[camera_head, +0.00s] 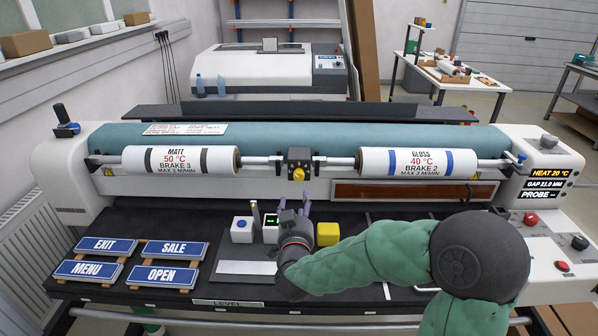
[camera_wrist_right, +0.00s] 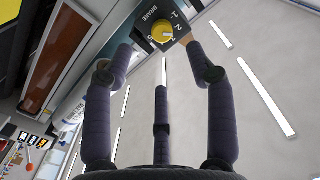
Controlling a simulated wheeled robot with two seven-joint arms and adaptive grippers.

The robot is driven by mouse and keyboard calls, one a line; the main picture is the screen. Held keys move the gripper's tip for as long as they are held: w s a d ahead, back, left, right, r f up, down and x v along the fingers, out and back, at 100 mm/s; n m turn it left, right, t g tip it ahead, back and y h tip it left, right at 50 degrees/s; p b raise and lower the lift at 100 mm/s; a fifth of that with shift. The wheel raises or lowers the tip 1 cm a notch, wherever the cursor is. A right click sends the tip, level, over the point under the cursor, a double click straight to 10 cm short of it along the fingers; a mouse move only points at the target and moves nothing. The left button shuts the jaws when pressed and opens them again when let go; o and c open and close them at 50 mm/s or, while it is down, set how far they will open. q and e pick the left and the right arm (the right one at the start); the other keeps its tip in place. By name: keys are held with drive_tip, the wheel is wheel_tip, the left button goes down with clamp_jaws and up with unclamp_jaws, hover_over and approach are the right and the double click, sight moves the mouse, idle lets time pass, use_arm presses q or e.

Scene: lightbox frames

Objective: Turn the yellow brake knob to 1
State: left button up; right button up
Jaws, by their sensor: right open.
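The yellow brake knob (camera_head: 298,174) sits on a small dark block at the middle of the machine, between the two rolls. In the right wrist view the knob (camera_wrist_right: 162,31) is on a dark plate lettered BRAKE, with numbers 1 and 2 readable beside it. A pale mark shows on the knob's face, but its exact setting is too small to tell. My right gripper (camera_head: 294,203) is just below and in front of the knob, fingers pointing toward it. In the right wrist view its fingers (camera_wrist_right: 160,55) are spread open and empty, with the knob beyond their tips. My left gripper is out of view.
A MATT roll (camera_head: 180,160) labelled BRAKE 3 and a GLOSS roll (camera_head: 405,163) labelled BRAKE 2 flank the knob. A yellow block (camera_head: 328,233), a white block with a blue top (camera_head: 242,229) and several blue signs (camera_head: 160,277) are on the dark bed.

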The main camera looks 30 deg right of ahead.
sight(299, 177)
drive_tip(key=x, duration=0.3)
drive_tip(key=b+x, duration=0.1)
drive_tip(key=x, duration=0.3)
drive_tip(key=r+b+x, duration=0.1)
drive_tip(key=x, duration=0.2)
drive_tip(key=shift+w+d, duration=0.2)
drive_tip(key=shift+d, duration=0.2)
clamp_jaws()
